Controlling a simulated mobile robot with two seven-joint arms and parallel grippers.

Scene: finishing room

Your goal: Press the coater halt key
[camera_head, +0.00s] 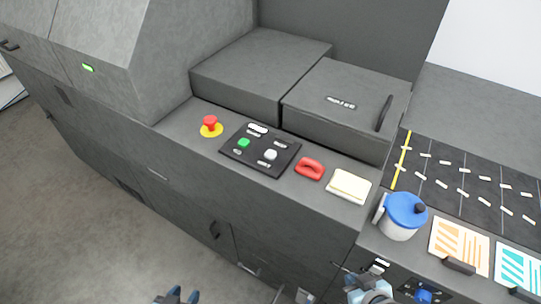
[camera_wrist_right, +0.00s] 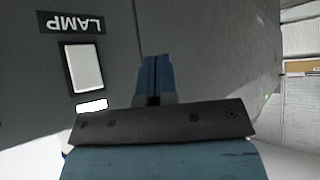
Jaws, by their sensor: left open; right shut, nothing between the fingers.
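A dark control panel (camera_head: 259,150) lies on the grey machine's ledge. It carries a green key (camera_head: 243,143), a white round key (camera_head: 270,155) and small label plates too small to read, so I cannot tell which is the coater halt key. A red mushroom button (camera_head: 210,121) on a yellow base stands to its left. My left gripper (camera_head: 178,296) is open at the bottom edge of the head view, well below the panel. My right gripper (camera_wrist_right: 155,62) is shut and empty, beside a white square key (camera_wrist_right: 84,69) labelled LAMP; its arm also shows at the head view's lower right.
A red handle-like object (camera_head: 310,169) and a cream pad (camera_head: 349,186) lie right of the panel. A blue-lidded pot (camera_head: 401,217) stands further right, near striped cards (camera_head: 459,243). Grey boxes (camera_head: 262,72) rise behind the panel. The floor at left is clear.

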